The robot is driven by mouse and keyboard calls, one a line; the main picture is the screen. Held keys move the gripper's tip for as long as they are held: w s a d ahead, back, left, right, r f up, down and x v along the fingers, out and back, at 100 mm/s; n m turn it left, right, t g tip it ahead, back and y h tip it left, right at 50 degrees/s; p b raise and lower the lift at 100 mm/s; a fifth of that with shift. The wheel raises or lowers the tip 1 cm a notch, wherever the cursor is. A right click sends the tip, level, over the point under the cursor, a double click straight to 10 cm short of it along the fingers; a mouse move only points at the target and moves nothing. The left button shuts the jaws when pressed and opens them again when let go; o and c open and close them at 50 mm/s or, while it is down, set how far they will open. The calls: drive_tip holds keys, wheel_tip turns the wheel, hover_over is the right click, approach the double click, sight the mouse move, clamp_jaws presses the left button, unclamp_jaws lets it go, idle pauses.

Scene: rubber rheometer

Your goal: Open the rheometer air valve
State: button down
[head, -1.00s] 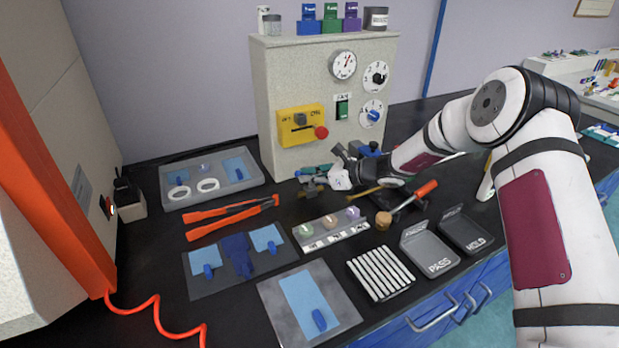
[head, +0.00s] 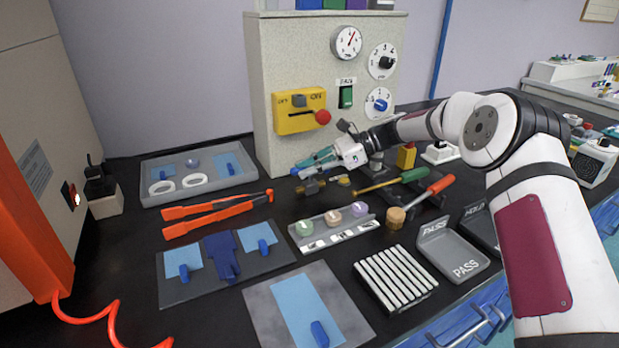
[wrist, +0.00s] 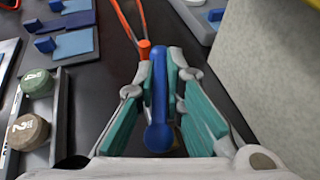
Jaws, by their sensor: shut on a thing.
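The air valve has a brass body (head: 311,187) low on the bench in front of the grey-beige machine. Its blue lever (wrist: 158,95) runs lengthwise between my teal finger pads in the wrist view, with its rounded end nearest the palm. My gripper (head: 318,161) reaches in from the right, just above the brass body, and is shut on the blue lever. The lever's blue tip (head: 295,171) shows beyond the fingers in the head view. The fingers hide most of the lever there, and its exact angle to the pipe is hard to tell.
The machine panel (head: 290,60) stands close behind my gripper, with a yellow switch box (head: 300,110). Orange tongs (head: 217,214) lie to the left.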

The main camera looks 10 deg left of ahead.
drive_tip(key=shift+n+g+b, duration=0.4)
drive_tip(key=shift+n+g, duration=0.1)
drive_tip(key=shift+g, duration=0.1)
drive_tip(key=c, duration=1.7)
unclamp_jaws()
drive_tip(key=shift+r+p, duration=0.1)
drive_tip(key=shift+p, duration=0.2)
